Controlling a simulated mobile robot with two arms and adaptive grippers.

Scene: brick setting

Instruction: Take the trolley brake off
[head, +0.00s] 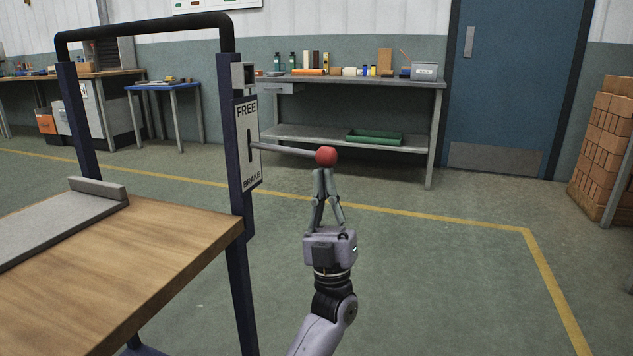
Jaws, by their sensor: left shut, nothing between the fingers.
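The trolley (241,210) stands at the left with a dark blue frame, a black handle and a wooden deck. A white plate (248,112) on its post reads FREE at the top and BRAKE at the bottom, with an upright slot between. A grey lever (290,151) sticks out to the right from about the slot's middle and ends in a red ball knob (326,156). My left gripper (325,174) points up right under the knob, fingers shut with nothing between them. I cannot tell whether the fingertips touch the knob. My right gripper is out of view.
A grey board (45,229) with a raised end lies on the trolley deck. A workbench (350,82) with bottles and a green tray stands behind. A blue door (513,90) and a brick stack (606,140) are at the right. The floor right of my arm is clear.

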